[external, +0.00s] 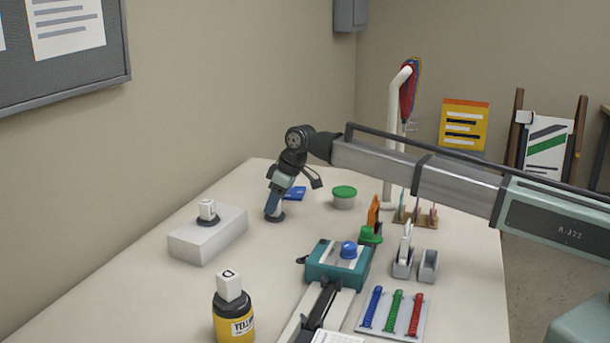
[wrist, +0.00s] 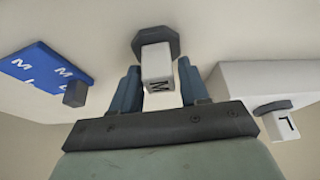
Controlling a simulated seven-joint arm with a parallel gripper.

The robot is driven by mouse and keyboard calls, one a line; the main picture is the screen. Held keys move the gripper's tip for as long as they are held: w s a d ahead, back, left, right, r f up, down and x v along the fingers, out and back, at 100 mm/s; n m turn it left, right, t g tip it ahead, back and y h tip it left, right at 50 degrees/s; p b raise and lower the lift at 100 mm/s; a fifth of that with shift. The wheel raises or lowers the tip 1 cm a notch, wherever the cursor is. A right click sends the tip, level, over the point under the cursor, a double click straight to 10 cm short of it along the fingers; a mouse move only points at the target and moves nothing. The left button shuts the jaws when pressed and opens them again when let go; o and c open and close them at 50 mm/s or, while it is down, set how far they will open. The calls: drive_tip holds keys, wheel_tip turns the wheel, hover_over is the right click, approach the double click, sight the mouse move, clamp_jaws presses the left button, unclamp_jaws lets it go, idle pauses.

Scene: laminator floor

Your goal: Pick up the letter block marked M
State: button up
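The white letter block marked M (wrist: 157,68) shows in the wrist view, standing against a dark hexagonal stand (wrist: 155,43). My gripper (wrist: 159,82) is open, with one blue finger on each side of the block and a visible gap on both sides. In the external view my gripper (external: 273,210) points down at the far part of the table, low over a dark base. The M block cannot be made out there behind the fingers.
A white box (external: 205,242) carries another block (external: 208,209), marked L in the wrist view (wrist: 284,125). A blue card (external: 295,193) lies behind my gripper. A block tops the yellow bottle (external: 233,321). A teal device (external: 330,265) stands nearer.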

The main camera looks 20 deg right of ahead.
clamp_jaws()
drive_tip(key=shift+r, duration=0.15)
